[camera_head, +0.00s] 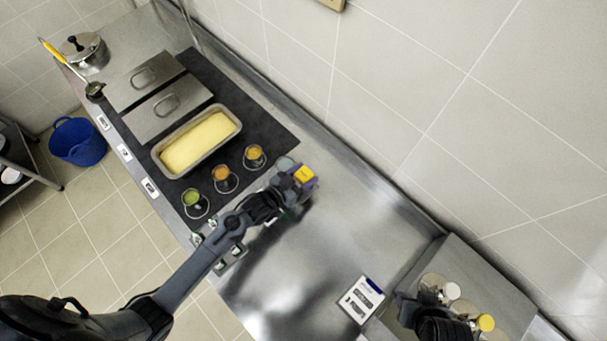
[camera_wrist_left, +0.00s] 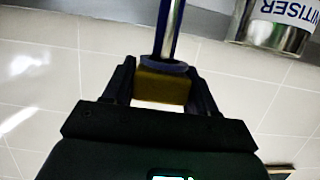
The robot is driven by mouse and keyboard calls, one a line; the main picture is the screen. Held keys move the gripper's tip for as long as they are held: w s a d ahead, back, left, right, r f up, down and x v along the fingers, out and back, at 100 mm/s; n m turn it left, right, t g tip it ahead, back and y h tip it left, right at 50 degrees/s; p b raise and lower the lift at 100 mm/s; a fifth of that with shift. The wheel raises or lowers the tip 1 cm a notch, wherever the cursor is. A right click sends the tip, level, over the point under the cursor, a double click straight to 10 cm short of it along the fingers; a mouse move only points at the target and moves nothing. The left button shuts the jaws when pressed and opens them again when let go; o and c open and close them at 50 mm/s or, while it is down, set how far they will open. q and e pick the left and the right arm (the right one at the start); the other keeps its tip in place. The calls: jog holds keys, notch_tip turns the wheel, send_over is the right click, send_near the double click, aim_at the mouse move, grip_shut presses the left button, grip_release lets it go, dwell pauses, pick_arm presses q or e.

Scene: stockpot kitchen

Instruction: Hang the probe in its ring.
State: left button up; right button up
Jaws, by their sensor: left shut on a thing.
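My left gripper (camera_head: 300,182) reaches over the steel counter, right of the dark mat. In the left wrist view its fingers (camera_wrist_left: 160,88) are shut on the probe's yellow block (camera_wrist_left: 162,88). A blue collar and a thin blue and metallic shaft (camera_wrist_left: 169,30) extend from the block toward the top of that view. The probe's yellow part (camera_head: 304,175) also shows at the gripper in the head view. The ring cannot be made out with certainty in either view. My right gripper (camera_head: 440,322) is dark and partly cut off at the bottom right; its jaws are unclear.
A canister lettered "ITISER" (camera_wrist_left: 272,28) stands close by. The mat (camera_head: 245,112) carries a yellow-filled pan (camera_head: 239,127), lidded pans (camera_head: 165,103) and small cups (camera_head: 254,157). A white label card (camera_head: 361,299) and capped bottles (camera_head: 452,291) are at lower right. The middle counter (camera_head: 345,220) is clear.

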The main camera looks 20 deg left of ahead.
pick_arm(q)
jog(key=o, duration=1.2)
jog(key=shift+c, duration=0.2)
jog(key=s+a+r+n+g+y, duration=0.1)
jog(key=s+a+r+g+y, duration=0.15)
jog(key=s, duration=0.55)
jog(key=s+a+r+n+g+y, duration=0.1)
jog(key=s+a+r+g, duration=0.1)
jog(key=s+r+g, duration=0.35)
jog(key=s+a+r+n+g+y, duration=0.1)
jog(key=s+a+r+y, duration=0.1)
jog(key=s, duration=0.8)
notch_tip(320, 180, up, 12)
jog(key=p, duration=1.2)
jog(key=shift+g, duration=0.4)
